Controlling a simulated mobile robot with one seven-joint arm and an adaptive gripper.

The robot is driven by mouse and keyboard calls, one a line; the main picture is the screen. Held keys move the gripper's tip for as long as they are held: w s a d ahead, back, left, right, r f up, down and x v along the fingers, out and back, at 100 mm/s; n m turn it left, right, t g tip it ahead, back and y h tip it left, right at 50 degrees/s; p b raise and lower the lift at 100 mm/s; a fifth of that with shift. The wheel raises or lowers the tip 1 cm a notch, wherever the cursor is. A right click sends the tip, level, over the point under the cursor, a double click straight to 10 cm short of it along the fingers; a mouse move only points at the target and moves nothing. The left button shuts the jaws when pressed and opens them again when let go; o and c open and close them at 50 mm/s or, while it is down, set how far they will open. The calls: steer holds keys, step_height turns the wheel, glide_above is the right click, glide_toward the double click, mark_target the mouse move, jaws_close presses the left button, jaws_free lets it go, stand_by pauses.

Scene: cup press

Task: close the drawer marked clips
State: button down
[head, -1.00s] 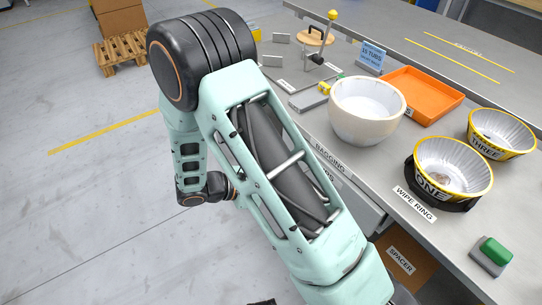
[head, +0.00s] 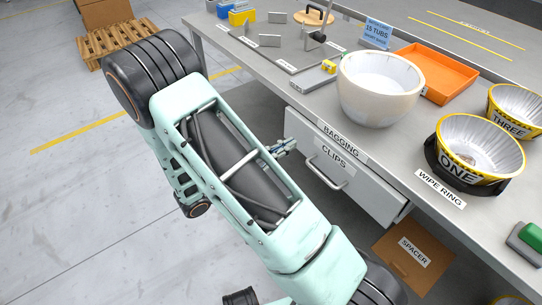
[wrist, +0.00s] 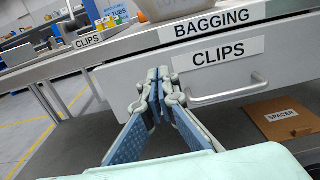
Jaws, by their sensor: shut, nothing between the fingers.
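The drawer marked CLIPS (head: 375,193) is a light grey front with a bar handle (head: 328,175), under the worktop's front edge. No open inside shows in either view; I cannot tell whether a small gap is left behind the front. The front also fills the middle of the wrist view (wrist: 130,82), with its CLIPS label (wrist: 219,54) above the handle. My gripper (head: 291,145) is shut and empty, its fingertips (wrist: 156,88) in front of the drawer face, left of the handle. Whether they touch it is unclear. My arm hides part of the space below.
The worktop above carries a BAGGING label (head: 341,139), a cream bowl (head: 377,95), an orange tray (head: 437,73) and tubs marked ONE (head: 458,172) and THREE (head: 510,123). A brown SPACER box (head: 413,262) sits below, right of the drawer.

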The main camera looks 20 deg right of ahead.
mark_target(310, 132)
steer(key=shift+b+x, duration=0.6)
steer(key=shift+x, duration=2.1)
steer(key=x, duration=0.4)
steer(key=shift+p, duration=0.35)
steer(key=shift+a, duration=0.2)
steer(key=shift+a, duration=0.3)
steer(key=p+v, duration=0.2)
steer(key=v, duration=1.1)
steer(key=shift+s+a, duration=0.1)
